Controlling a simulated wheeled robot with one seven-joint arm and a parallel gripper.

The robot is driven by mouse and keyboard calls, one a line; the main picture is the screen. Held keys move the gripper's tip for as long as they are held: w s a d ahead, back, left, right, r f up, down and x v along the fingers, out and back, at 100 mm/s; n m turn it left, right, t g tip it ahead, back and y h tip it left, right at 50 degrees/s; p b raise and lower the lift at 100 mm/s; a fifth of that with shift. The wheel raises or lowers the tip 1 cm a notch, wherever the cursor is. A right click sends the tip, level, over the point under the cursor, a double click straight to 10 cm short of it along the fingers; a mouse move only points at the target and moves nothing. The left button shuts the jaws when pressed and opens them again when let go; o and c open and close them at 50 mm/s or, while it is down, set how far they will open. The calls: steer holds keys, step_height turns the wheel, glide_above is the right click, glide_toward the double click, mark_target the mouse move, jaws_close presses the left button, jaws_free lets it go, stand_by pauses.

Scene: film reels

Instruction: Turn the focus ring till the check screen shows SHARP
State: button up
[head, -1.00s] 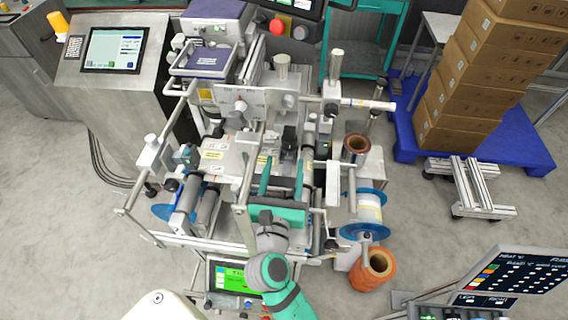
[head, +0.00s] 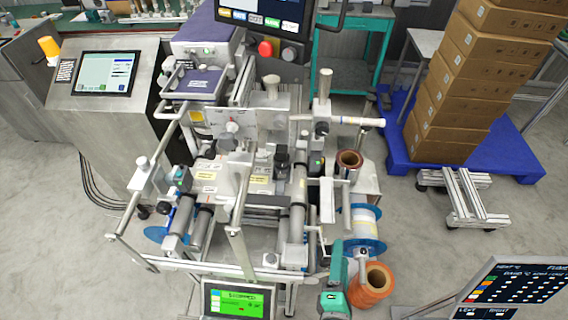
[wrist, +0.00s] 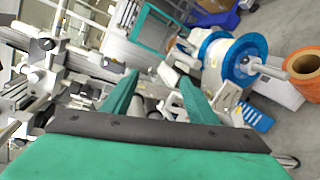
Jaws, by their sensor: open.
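My gripper (head: 342,262) is at the lower middle of the head view, beside the front right of the machine. In the wrist view its two teal fingers (wrist: 158,78) stand apart with nothing held between them. I cannot pick out the focus ring for certain. A small black unit (head: 282,158) sits on the machine's middle, well away from my gripper. A screen with a green display (head: 238,300) stands at the machine's front; its heading seems to read STOPPED. I see no SHARP reading on any screen, and most screen text is too small to read.
A blue-flanged reel (head: 364,226) and an orange roll (head: 374,284) are close to the right of my gripper. Rollers and a metal rail (head: 190,262) edge the machine's front. A dark panel (head: 520,290) is at lower right. Open floor lies to the right.

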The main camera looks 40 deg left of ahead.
steer(key=s+d+f+m+h, duration=0.1)
steer(key=s+d+m, duration=0.2)
steer(key=s+m, duration=0.2)
steer(key=s+d+f+m+h, duration=0.1)
steer(key=s+d+f+m, duration=0.1)
steer(key=s+m, duration=0.4)
steer(key=shift+s+d+f+m, duration=0.25)
steer(key=shift+d+m, duration=0.25)
steer(key=shift+d, duration=0.15)
steer(key=s+m+h, duration=0.1)
steer(key=s+m, duration=0.1)
steer(key=m, duration=0.2)
steer(key=s+r+m+h, duration=0.1)
steer(key=s+m, duration=0.2)
steer(key=m, duration=0.1)
steer(key=s+m+t+h, duration=0.1)
steer(key=s+m, duration=0.2)
steer(key=m, duration=0.1)
steer(key=shift+r, duration=0.15)
steer(key=c, duration=0.6)
steer(key=shift+o, duration=0.2)
steer(key=m, duration=0.1)
steer(key=m+h, duration=0.1)
steer(key=m, duration=0.1)
steer(key=shift+s+a+r, duration=0.2)
steer(key=shift+s+r, duration=0.2)
